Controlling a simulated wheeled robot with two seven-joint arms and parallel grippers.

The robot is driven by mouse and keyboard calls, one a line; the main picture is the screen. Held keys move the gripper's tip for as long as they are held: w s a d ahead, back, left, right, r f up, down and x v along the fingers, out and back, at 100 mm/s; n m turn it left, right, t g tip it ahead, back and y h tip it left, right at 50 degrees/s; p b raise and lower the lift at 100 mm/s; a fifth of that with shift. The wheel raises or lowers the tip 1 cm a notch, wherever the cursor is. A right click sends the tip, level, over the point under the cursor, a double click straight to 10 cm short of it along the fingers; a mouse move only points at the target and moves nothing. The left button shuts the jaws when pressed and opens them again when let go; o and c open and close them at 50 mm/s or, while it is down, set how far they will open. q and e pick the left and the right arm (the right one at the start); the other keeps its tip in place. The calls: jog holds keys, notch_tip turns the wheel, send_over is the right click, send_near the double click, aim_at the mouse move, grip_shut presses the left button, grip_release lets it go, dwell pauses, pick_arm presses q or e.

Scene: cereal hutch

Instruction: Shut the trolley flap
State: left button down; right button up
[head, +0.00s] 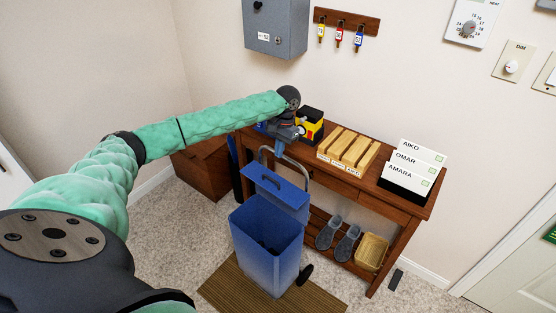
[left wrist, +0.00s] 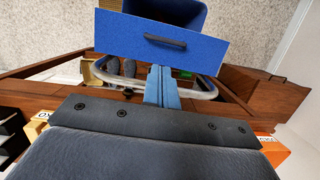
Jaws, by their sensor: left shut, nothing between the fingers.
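The blue trolley (head: 266,255) stands on the floor with its top open, and its dark inside shows. Its blue flap (head: 280,194) is raised at the back, on the side of the metal handle frame (head: 308,176), with a dark grip on its face. My left gripper (head: 279,152) is shut and empty, pointing down above the flap's upper edge, by the handle frame. In the left wrist view, the blue fingertips (left wrist: 162,86) are together close to the edge of the flap (left wrist: 130,40); whether they touch it I cannot tell. My right gripper is out of view.
A wooden hutch table (head: 378,200) stands behind the trolley, holding wooden card blocks (head: 348,152), name cards (head: 416,170) and a yellow-black item (head: 311,124). Slippers (head: 338,238) and a basket (head: 371,251) sit on its lower shelf. A brown mat (head: 225,287) lies under the trolley.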

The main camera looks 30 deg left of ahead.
pick_arm(q)
jog(key=p+x, duration=0.3)
jog(key=x, duration=0.6)
jog(key=shift+f, duration=0.15)
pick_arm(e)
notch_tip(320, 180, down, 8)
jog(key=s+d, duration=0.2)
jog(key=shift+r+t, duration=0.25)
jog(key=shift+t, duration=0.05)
